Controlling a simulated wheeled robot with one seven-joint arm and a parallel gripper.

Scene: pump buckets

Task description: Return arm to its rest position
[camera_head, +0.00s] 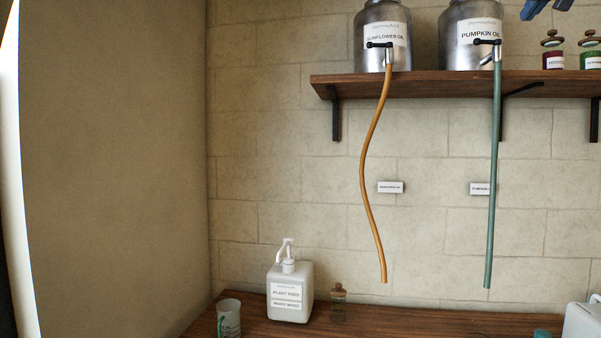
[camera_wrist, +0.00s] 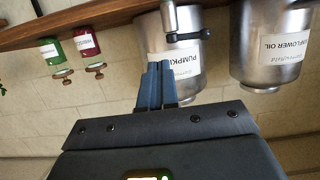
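My gripper (camera_wrist: 158,66) shows in the wrist view as two blue fingers almost side by side, with nothing seen between them. It is shut and empty. The fingers point toward the metal pumpkin oil canister (camera_wrist: 185,55), overlapping its lower part in that view. In the head view only blue parts of my gripper (camera_head: 545,7) show at the top right edge, above and right of the pumpkin oil canister (camera_head: 470,45). The rest of my arm is out of the head view.
A wooden shelf (camera_head: 440,82) carries the sunflower oil canister (camera_head: 383,48) and small jars (camera_head: 553,58). An orange hose (camera_head: 367,170) and a green hose (camera_head: 493,180) hang below. A white pump bottle (camera_head: 290,290), cup (camera_head: 229,318) and small bottle (camera_head: 338,302) stand on the lower counter.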

